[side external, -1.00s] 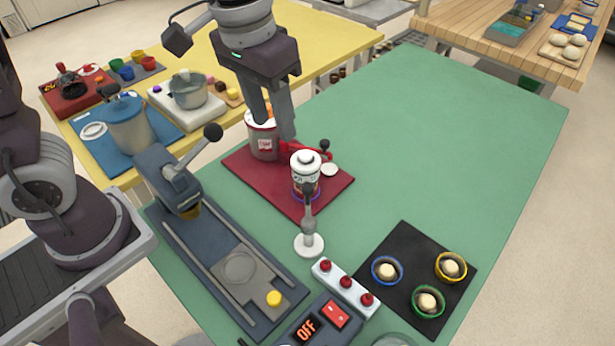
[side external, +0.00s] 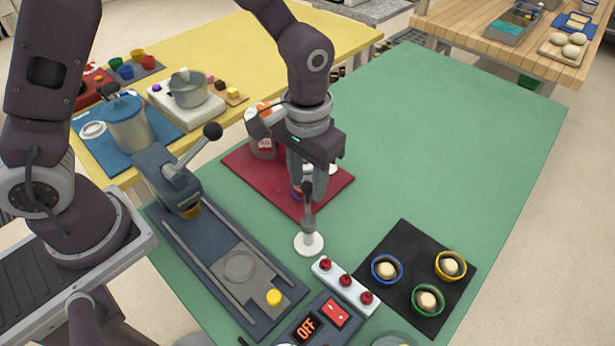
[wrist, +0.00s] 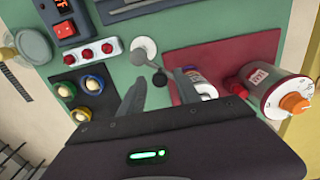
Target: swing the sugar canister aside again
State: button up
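The small labelled canister (wrist: 207,88), which I take for the sugar canister, stands on the red mat (side external: 333,190). In the side view my gripper (side external: 307,188) hides most of it, leaving a purple ring at its base in sight. The canister lies behind and to the right of the right finger, partly covered. Whether a finger touches it I cannot tell.
A larger dispenser with an orange knob (wrist: 294,102) stands close by on the mat. The red-button strip (side external: 346,285) and black mat (side external: 403,232) are nearer. The green table's far right is clear.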

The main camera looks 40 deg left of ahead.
grip_shut()
dwell(1.2)
